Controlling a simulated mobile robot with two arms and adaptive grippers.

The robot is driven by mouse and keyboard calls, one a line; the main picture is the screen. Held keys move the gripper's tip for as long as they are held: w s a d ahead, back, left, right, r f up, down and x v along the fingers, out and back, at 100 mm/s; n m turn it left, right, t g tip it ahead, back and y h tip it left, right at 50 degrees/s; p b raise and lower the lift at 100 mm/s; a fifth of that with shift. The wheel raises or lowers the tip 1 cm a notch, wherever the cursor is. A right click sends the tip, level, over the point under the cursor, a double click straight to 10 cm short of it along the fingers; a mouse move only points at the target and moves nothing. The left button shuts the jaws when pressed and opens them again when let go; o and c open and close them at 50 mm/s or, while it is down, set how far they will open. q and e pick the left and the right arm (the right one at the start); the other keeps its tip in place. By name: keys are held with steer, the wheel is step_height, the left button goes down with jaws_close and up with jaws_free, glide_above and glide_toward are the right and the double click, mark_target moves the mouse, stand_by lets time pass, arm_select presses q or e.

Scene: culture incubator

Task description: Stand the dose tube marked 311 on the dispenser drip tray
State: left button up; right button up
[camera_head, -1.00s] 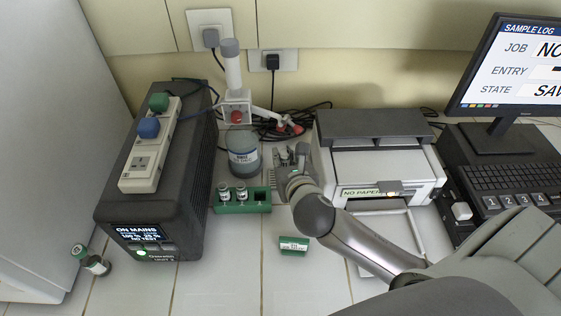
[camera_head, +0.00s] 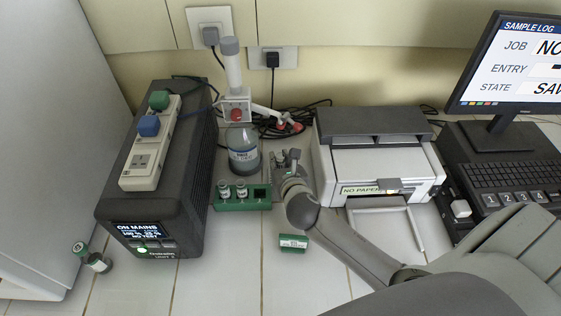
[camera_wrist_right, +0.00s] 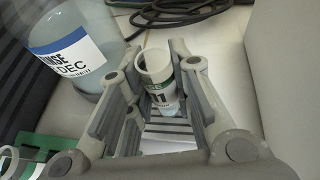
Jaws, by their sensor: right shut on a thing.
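A small white tube (camera_wrist_right: 156,72) with a green band shows between my right fingers in the right wrist view; the visible part of its mark reads "11". My right gripper (camera_head: 286,158) is shut on it, beside the dispenser bottle (camera_head: 243,152). The drip tray's grey slats (camera_wrist_right: 172,126) show below the tube in the right wrist view. I cannot tell whether the tube's base touches them. In the head view the gripper hides the tube and most of the tray. My left gripper is not in view.
A printer (camera_head: 378,170) stands close on the right. A small green labelled block (camera_head: 293,243) lies in front. Two vials (camera_head: 98,263) are at the far left.

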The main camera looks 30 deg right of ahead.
steer(key=shift+f, duration=0.15)
steer(key=o, duration=0.8)
steer(key=shift+r, duration=0.25)
steer(key=shift+s+a, duration=0.1)
steer(key=shift+s, duration=0.2)
steer(key=v, duration=1.1)
steer(key=shift+s+b, duration=0.2)
steer(key=shift+b, duration=0.1)
